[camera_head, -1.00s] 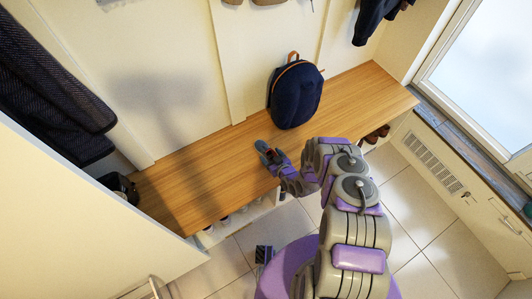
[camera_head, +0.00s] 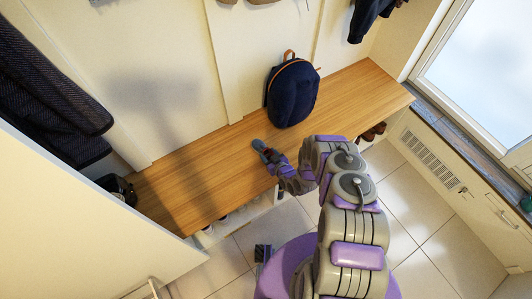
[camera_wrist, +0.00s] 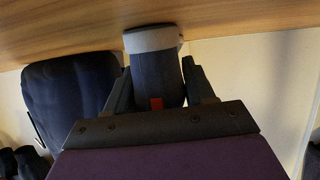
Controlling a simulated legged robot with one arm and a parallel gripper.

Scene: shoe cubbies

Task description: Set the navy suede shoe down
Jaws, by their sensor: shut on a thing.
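The navy suede shoe (camera_head: 258,145) is at my gripper's tip, over the middle of the wooden bench top (camera_head: 205,178) in the head view. In the wrist view the shoe (camera_wrist: 158,78) is dark navy with a pale grey end and a small red tab. My gripper (camera_wrist: 157,88) is shut on it, one finger on each side. It also shows in the head view (camera_head: 266,154). The pale end overlaps the wood in the wrist view; I cannot tell whether it touches the bench.
A navy backpack (camera_head: 293,92) stands on the bench against the wall, to the right of the shoe. A dark item (camera_head: 117,186) sits at the bench's left end. Shoes show below the bench.

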